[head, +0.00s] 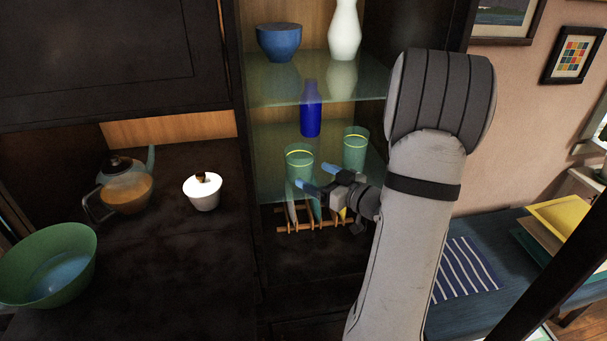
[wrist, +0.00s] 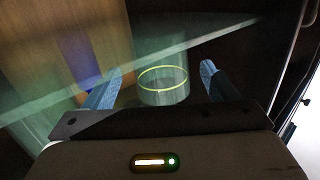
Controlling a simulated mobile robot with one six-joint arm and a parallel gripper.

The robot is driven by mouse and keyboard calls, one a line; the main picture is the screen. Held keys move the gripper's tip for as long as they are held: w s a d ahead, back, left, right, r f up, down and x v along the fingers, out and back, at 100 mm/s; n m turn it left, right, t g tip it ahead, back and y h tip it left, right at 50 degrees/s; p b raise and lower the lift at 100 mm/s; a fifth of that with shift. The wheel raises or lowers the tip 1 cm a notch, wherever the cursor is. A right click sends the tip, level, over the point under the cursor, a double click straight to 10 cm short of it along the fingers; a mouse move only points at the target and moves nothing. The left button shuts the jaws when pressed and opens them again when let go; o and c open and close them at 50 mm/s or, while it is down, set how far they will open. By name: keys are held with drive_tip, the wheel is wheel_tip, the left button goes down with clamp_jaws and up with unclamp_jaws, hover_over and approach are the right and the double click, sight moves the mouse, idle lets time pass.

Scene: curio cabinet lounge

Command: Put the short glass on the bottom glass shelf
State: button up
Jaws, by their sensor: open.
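Two greenish clear glasses with yellow bands are at the lower glass shelf (head: 270,180) of the cabinet: a left glass (head: 299,159) and a right glass (head: 355,147). They look alike in height, so I cannot tell which is the short one. My gripper (head: 314,178) is open at the shelf's front, with blue fingertips close to the left glass. In the wrist view a glass (wrist: 163,84) with a yellow band appears between the two open fingers (wrist: 160,88). I cannot tell whether they touch it.
A blue bottle (head: 311,112) stands behind the glasses. The upper glass shelf (head: 280,88) carries a blue bowl (head: 279,42) and a white vase (head: 344,28). A wooden rack (head: 318,228) with plates is below. The left counter holds a teapot (head: 128,188), white pot (head: 203,192) and green bowl (head: 48,265).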

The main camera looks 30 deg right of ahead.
drive_tip(key=v, duration=0.6)
drive_tip(key=shift+s+b, duration=0.3)
drive_tip(key=shift+b, duration=0.1)
drive_tip(key=shift+w, duration=0.1)
